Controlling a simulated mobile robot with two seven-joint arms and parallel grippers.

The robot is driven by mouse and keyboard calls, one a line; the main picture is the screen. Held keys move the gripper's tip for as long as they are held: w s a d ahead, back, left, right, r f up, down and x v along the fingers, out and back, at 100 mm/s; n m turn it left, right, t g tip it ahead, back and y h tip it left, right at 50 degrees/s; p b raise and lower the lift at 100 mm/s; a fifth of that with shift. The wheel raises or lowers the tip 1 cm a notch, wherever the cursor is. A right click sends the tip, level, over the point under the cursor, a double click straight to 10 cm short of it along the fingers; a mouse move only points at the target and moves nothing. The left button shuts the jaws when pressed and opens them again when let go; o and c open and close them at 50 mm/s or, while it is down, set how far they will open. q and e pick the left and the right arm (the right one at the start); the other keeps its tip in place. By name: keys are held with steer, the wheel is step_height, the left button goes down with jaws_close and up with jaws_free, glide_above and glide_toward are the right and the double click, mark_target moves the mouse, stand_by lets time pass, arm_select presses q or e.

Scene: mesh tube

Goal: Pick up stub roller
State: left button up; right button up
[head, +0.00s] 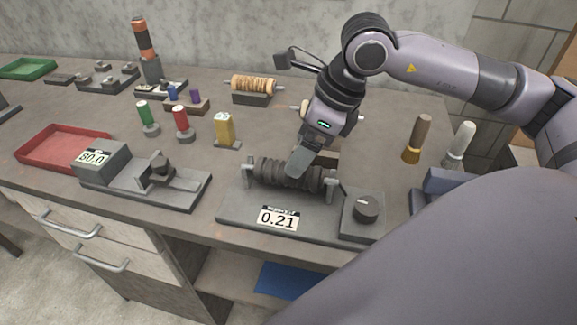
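No label marks a stub roller, so I cannot tell for certain which roller it is. A dark ribbed roller (270,172) lies level between two posts on a grey device with a 0.21 display (240,208). My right gripper (298,163) comes down over this roller from above and behind, its tip at or just in front of the roller. The finger gap is not visible, and contact is unclear. A tan ribbed roller (252,84) rests on a dark stand farther back. My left gripper is not in view.
A device reading 80.0 (185,190) stands left of the roller device. Red (181,120) and green (143,112) spools and a yellow block (224,127) stand behind it. A red tray (50,150) is at left. Two handled tools (418,138) (460,142) stand at right.

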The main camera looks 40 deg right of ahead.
steer(key=p+x, duration=0.1)
steer(key=x, duration=0.3)
steer(key=shift+s+a+f, duration=0.1)
steer(key=shift+f, duration=0.25)
steer(key=shift+w+a+f, duration=0.15)
steer(key=shift+w+f, duration=0.05)
steer(key=shift+f, duration=0.35)
steer(key=shift+r, duration=0.1)
steer(key=c, duration=1.4)
